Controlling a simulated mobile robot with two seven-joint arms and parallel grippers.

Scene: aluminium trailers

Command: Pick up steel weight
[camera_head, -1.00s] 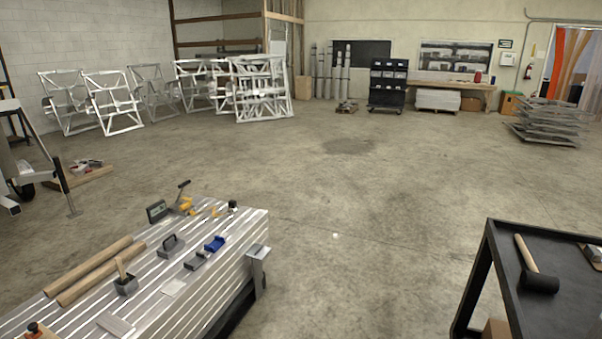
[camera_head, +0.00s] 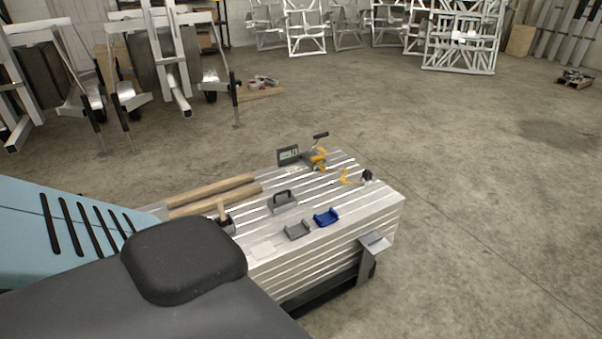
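A grey metal block with a dark arched handle (camera_head: 283,203) looks like the steel weight. It sits upright near the middle of a slatted aluminium stack (camera_head: 375,212). A grey U-shaped block (camera_head: 298,230) and a blue U-shaped block (camera_head: 326,217) lie just in front of it. Left of it is a wooden-handled tool (camera_head: 222,212), partly hidden behind my own dark and light-blue body part, which fills the lower left. Neither of my grippers is in view.
Two wooden rods (camera_head: 212,190) lie on the left of the stack. A small display device (camera_head: 288,154) and a yellow tool (camera_head: 316,157) stand at its back. Open concrete floor (camera_head: 490,210) lies to the right.

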